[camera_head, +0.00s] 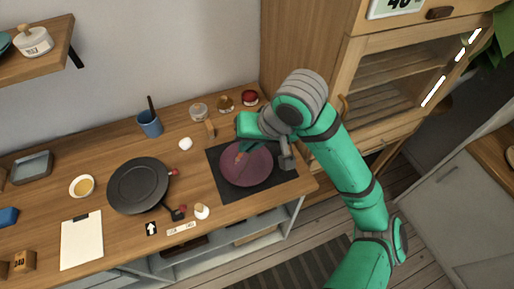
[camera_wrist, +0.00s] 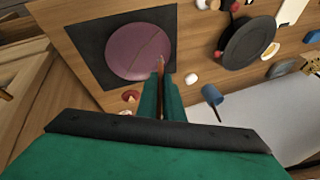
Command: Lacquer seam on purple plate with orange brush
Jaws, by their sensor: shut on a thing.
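The purple plate (camera_head: 247,170) lies on a black mat (camera_head: 226,189) on the wooden counter. In the wrist view the plate (camera_wrist: 125,50) shows a thin dark seam line (camera_wrist: 147,46) running across it. My gripper (camera_wrist: 162,98) is shut on the brush (camera_wrist: 161,66), a slim brown-orange stick whose end reaches the plate's near edge in that view. In the head view my gripper (camera_head: 247,145) is over the back of the plate and partly hides it. I cannot tell whether the brush tip touches the plate.
A black pan (camera_head: 135,186) stands left of the mat. A blue cup (camera_head: 150,125) and several small jars, one red-lidded (camera_head: 249,97), stand behind. A wooden cabinet (camera_head: 390,75) rises at the right.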

